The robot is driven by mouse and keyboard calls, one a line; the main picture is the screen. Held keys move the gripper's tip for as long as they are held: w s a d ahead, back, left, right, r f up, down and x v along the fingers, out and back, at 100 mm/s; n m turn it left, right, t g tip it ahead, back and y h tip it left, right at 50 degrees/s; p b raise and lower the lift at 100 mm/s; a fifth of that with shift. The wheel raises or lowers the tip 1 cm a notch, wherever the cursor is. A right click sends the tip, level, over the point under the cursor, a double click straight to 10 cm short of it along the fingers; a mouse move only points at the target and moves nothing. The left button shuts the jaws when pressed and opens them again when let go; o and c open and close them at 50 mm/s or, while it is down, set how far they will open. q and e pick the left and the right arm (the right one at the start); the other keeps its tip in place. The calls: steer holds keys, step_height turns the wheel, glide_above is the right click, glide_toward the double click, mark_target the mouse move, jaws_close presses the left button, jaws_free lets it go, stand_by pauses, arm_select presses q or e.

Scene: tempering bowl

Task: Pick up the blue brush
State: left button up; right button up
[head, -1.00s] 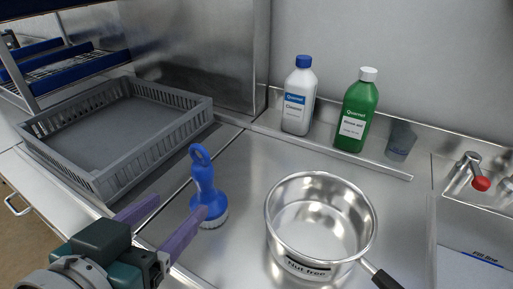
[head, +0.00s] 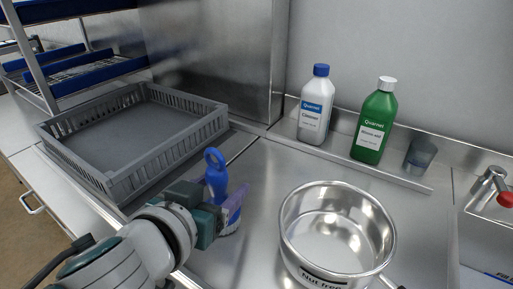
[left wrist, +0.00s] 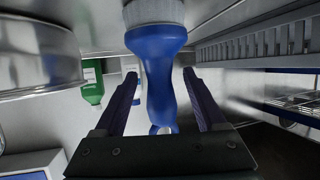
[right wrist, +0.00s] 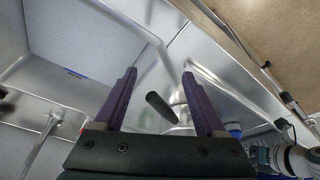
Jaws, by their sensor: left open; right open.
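The blue brush (head: 217,178) stands upright on the steel counter, bristles down, with a loop at the top of its handle. My left gripper (head: 229,203) is at the brush, its purple fingers open at handle height. In the left wrist view the brush handle (left wrist: 158,85) lies between the two open fingers (left wrist: 160,95), with a gap on each side. The brush's lower part is partly hidden by my gripper in the head view. My right gripper (right wrist: 160,95) is open and empty; in its view the pot's black handle (right wrist: 161,104) shows beyond the fingers.
A steel pot (head: 337,232) labelled "Nut free" stands right of the brush. A grey crate (head: 130,180) sits to the left. A sink is at the right.

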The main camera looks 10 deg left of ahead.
arm_select(q)
jaws_close()
stand_by(0.5)
